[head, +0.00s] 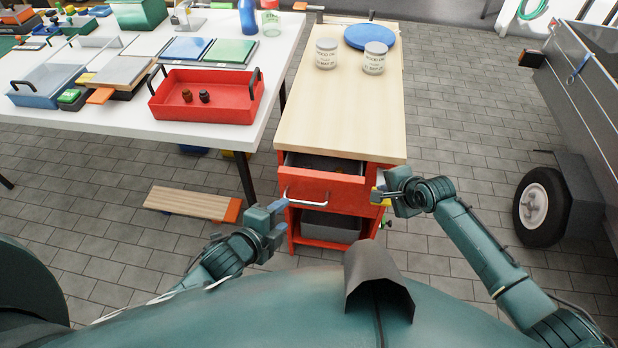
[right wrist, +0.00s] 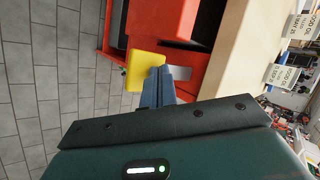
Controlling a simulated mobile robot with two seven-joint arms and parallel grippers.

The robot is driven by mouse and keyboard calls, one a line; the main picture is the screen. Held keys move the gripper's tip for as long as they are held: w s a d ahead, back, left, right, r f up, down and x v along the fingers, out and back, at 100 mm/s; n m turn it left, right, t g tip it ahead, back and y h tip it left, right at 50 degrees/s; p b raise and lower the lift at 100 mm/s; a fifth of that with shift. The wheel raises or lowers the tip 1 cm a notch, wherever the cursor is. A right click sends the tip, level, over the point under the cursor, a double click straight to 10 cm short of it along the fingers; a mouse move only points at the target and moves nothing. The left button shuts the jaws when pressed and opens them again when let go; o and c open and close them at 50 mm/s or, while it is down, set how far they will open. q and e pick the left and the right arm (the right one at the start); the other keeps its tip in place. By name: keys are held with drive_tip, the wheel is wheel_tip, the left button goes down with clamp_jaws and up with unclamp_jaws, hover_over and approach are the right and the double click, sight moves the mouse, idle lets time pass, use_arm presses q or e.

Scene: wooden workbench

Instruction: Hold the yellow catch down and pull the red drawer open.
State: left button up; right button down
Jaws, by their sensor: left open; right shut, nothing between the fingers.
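The red drawer (head: 335,193) is in the wooden-topped bench and stands partly open, with its dark inside showing below the top. Its metal handle (head: 303,200) runs across the front. The yellow catch (head: 376,196) is at the drawer's right side; it also shows in the right wrist view (right wrist: 144,70). My right gripper (head: 388,186) is shut and empty. Its fingertips (right wrist: 158,82) overlap the catch's edge in the wrist view and seem to touch it. My left gripper (head: 276,218) is open, close to the handle's left end; I cannot tell whether it touches.
The wooden bench top (head: 340,110) holds two labelled tins (head: 326,53) and a blue disc (head: 369,36). A grey bin (head: 330,226) sits below the drawer. A white table with a red tray (head: 205,112) is at left. A trailer wheel (head: 540,206) stands at right.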

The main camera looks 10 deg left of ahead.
drive_tip(key=shift+r+p, duration=2.55)
drive_tip(key=shift+p, duration=0.05)
drive_tip(key=shift+f, duration=0.1)
drive_tip(key=shift+s+d+r, duration=0.1)
drive_tip(key=shift+s+r, duration=0.1)
drive_tip(key=shift+r, duration=0.2)
drive_tip(key=p+v, duration=0.1)
drive_tip(key=v, duration=1.1)
drive_tip(key=shift+p, duration=0.4)
drive_tip(key=shift+s+d+r, duration=0.1)
